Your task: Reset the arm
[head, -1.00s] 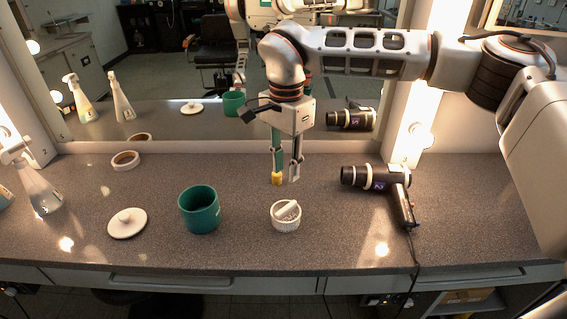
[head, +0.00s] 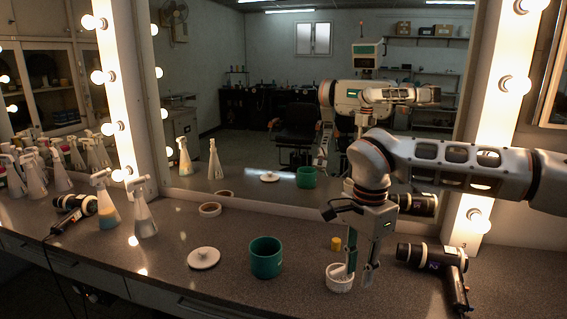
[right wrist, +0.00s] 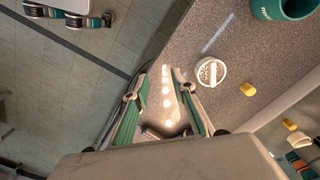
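My right gripper (head: 359,278) hangs with its fingers down over the counter, in front of the right edge of the white ribbed dish (head: 334,281) in the head view. In the right wrist view its two fingers (right wrist: 158,76) are spread with nothing between them. The dish (right wrist: 206,78), with a white stick lying in it, is to the right of the fingers there and apart from them. A small yellow piece (head: 336,243) stands on the counter behind the dish; it also shows in the wrist view (right wrist: 247,89).
A hair dryer (head: 430,257) lies to the right. Spray bottles (head: 144,217) and another dryer (head: 75,204) are far left. The mirror (head: 240,120) backs the counter.

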